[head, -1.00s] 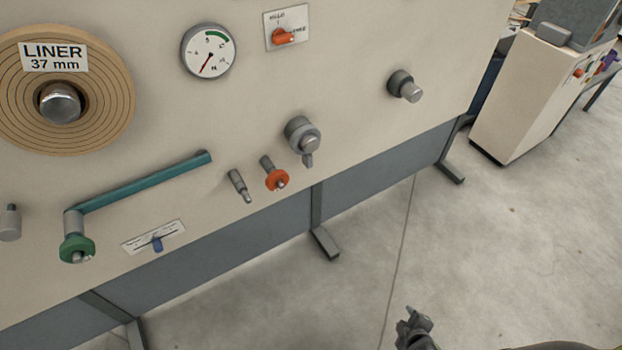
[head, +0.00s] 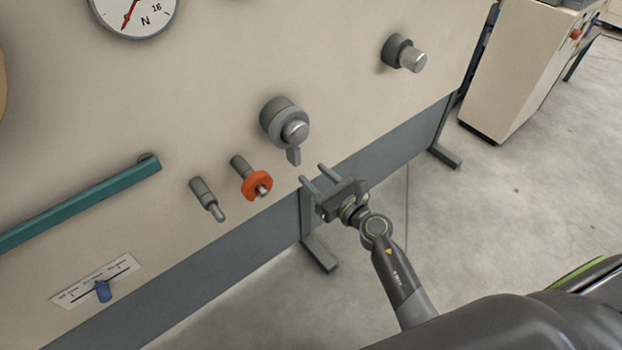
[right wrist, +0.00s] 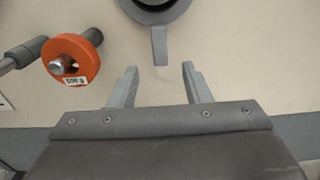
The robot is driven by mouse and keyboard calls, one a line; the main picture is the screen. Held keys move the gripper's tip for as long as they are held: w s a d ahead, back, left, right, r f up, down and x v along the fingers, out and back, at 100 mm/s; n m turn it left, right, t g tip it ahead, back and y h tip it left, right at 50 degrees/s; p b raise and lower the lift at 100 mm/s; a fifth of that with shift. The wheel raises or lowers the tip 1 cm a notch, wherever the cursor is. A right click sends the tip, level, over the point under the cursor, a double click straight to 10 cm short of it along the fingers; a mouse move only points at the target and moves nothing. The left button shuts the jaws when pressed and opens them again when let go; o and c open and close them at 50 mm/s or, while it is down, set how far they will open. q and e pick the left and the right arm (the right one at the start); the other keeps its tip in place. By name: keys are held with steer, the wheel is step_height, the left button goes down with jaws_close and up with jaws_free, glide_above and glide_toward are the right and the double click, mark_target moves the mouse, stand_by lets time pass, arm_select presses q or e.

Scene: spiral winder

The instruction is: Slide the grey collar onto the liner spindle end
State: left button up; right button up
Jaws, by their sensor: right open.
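The grey collar (head: 280,134) sits around a silver-tipped peg on the cream panel, with its tab (head: 293,156) hanging down. In the right wrist view the tab (right wrist: 159,46) shows at the top middle, and the ring is cut off by the frame. My right gripper (head: 313,174) is open and empty, just below the tab. In the right wrist view its fingertips (right wrist: 160,68) stand to either side of the tab's lower end, slightly below it. The liner spindle is out of view; only a sliver of a tan roll (head: 2,90) shows at the left edge. My left gripper is not in view.
An orange collar (head: 254,187) on a peg and a bare grey peg (head: 206,199) are left of my right gripper. A teal bar (head: 80,206), a blue slider (head: 103,291) and a gauge (head: 135,8) are farther left. Another silver-tipped peg (head: 406,54) is at upper right.

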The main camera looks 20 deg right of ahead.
mark_target(298, 160)
steer(key=x, duration=0.7)
steer(key=shift+b, duration=0.35)
steer(key=shift+w+a, duration=0.2)
steer(key=shift+w, duration=0.35)
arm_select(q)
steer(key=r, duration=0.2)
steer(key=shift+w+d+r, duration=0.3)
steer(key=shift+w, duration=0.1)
arm_select(e)
steer(key=shift+w+a, duration=0.1)
steer(key=shift+w, duration=0.1)
jaws_close()
stand_by(0.6)
